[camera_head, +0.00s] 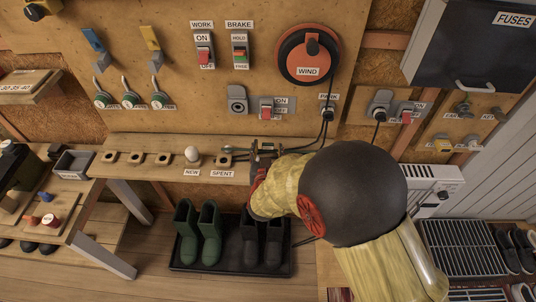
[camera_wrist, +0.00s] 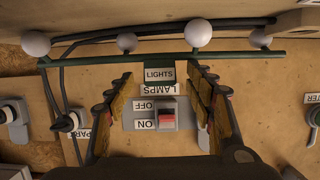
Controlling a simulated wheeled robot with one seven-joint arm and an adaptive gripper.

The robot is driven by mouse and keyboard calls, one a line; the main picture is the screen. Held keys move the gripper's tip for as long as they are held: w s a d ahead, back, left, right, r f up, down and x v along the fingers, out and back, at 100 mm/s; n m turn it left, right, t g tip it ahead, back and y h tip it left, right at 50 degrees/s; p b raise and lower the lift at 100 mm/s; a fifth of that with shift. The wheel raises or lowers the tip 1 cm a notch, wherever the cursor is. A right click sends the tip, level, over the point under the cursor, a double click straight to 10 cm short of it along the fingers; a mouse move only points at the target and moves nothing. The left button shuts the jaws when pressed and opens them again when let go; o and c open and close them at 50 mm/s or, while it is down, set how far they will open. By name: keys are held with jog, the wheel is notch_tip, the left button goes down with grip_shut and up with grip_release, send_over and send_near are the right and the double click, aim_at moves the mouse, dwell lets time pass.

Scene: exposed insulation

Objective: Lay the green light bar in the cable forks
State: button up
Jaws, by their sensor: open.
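The green light bar (camera_wrist: 110,60) runs across the upper part of the wrist view, with round white bulbs along it and a green LIGHTS tag (camera_wrist: 160,72) at its middle. My gripper (camera_wrist: 160,76) is open, its two yellow fingers on either side of the tag, with gaps visible. I cannot tell how deep the tag sits between the fingertips. In the head view my gripper (camera_head: 264,160) is at the right end of the wall shelf, with part of the bar beside it. I cannot make out the cable forks clearly; dark cables (camera_wrist: 62,85) run by the bar's left end.
A LAMPS switch (camera_wrist: 166,117) sits on the wall behind the fingers. The wooden shelf (camera_head: 130,170) has several sockets and a white bulb (camera_head: 192,154). Boots stand on a black tray (camera_head: 185,268) below. A red WIND reel (camera_head: 308,54) is above my arm.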

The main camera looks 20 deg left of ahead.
jog(key=shift+c, duration=0.4)
jog(key=shift+r, duration=0.1)
jog(key=c, duration=1.3)
